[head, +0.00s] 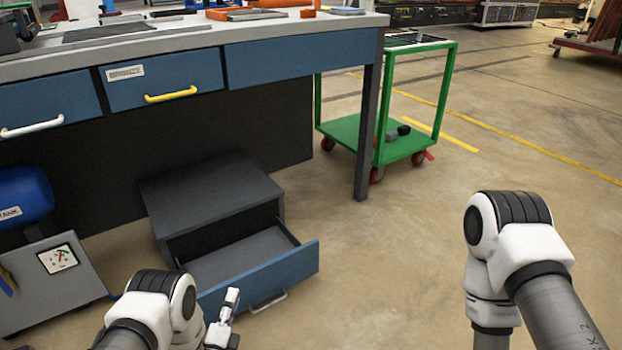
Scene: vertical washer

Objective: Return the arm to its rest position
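My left arm is low at the bottom of the head view, and part of my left gripper (230,303) shows in front of the open blue drawer. Only a small part of it shows, so I cannot tell whether its fingers are apart. It overlaps the drawer front in the picture; I cannot tell whether they touch. My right arm stands at the lower right, bent at its joint, over the bare floor. My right gripper is below the frame.
A low black cabinet (205,191) has its blue-fronted drawer (290,268) pulled out, and the visible inside looks empty. A workbench (300,57) stands behind it. A blue tank (22,192) is at left. A green cart (350,131) stands beyond. Floor at right is clear.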

